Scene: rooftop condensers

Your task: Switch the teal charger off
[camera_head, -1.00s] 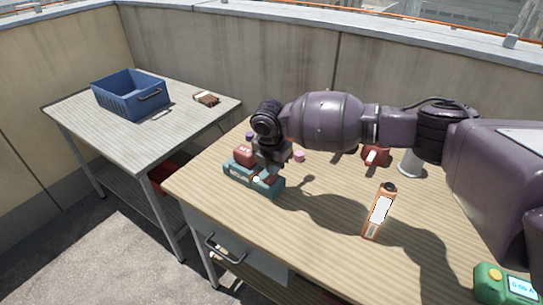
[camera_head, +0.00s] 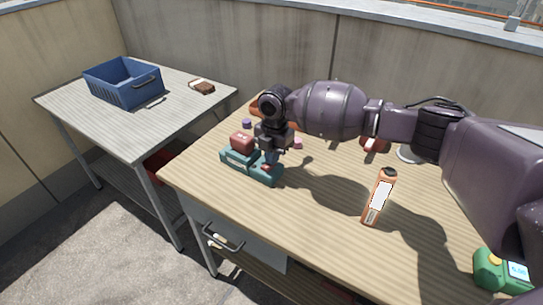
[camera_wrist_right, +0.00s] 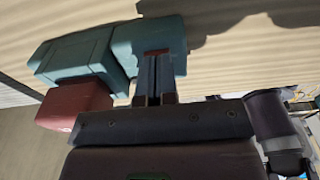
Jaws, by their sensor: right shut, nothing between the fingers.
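The teal charger (camera_head: 235,159) sits near the left edge of the wooden table, with a red battery block (camera_head: 241,142) seated on its left part. My right gripper (camera_head: 268,164) is shut and empty, pointing down at the charger's right part. In the right wrist view the closed fingertips (camera_wrist_right: 156,56) are over or against the teal charger (camera_wrist_right: 124,42), beside the red block (camera_wrist_right: 75,105). A small reddish patch shows at the tips; I cannot tell whether it is finger pad or switch, nor whether they touch. The switch's position is hidden. My left gripper is out of view.
An orange handheld device (camera_head: 379,197) lies on the wooden table (camera_head: 320,215), and a green device with a display (camera_head: 497,272) is at its right. Small pink and purple pieces and a red object (camera_head: 374,144) lie behind. A grey table (camera_head: 140,125) holds a blue crate (camera_head: 124,84).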

